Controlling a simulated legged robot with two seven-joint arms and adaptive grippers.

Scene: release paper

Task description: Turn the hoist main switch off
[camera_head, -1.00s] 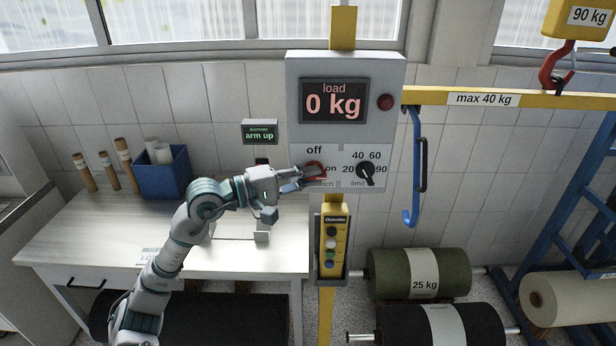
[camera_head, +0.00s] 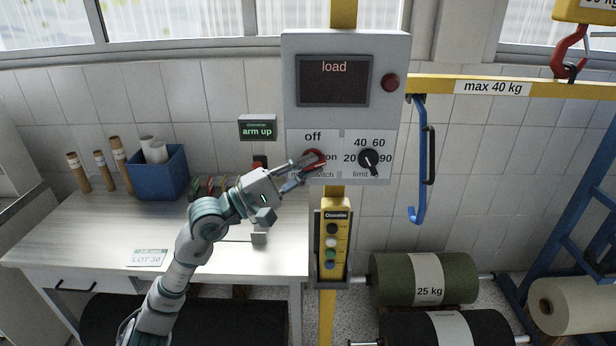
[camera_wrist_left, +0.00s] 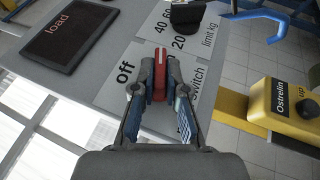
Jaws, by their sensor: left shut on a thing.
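The hoist main switch is a red rotary handle (camera_head: 314,157) on the lower left of the grey control box (camera_head: 296,90). The label "off" is above it and "on" to its right. My left gripper (camera_head: 307,168) is shut on the handle, its fingers tilted up to the right and hiding part of it. In the left wrist view the red handle (camera_wrist_left: 159,75) sits between both fingertips (camera_wrist_left: 159,80), with "off" to the left. The load display (camera_head: 333,80) reads "load" with no number under it. My right gripper is not in view.
The black limit knob (camera_head: 368,160) is close to the right of the switch. A yellow button pendant (camera_head: 335,240) hangs below the box. A blue bin (camera_head: 160,175) stands on the workbench (camera_head: 90,235). A blue hook (camera_head: 418,165) hangs from the yellow beam (camera_head: 490,87).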

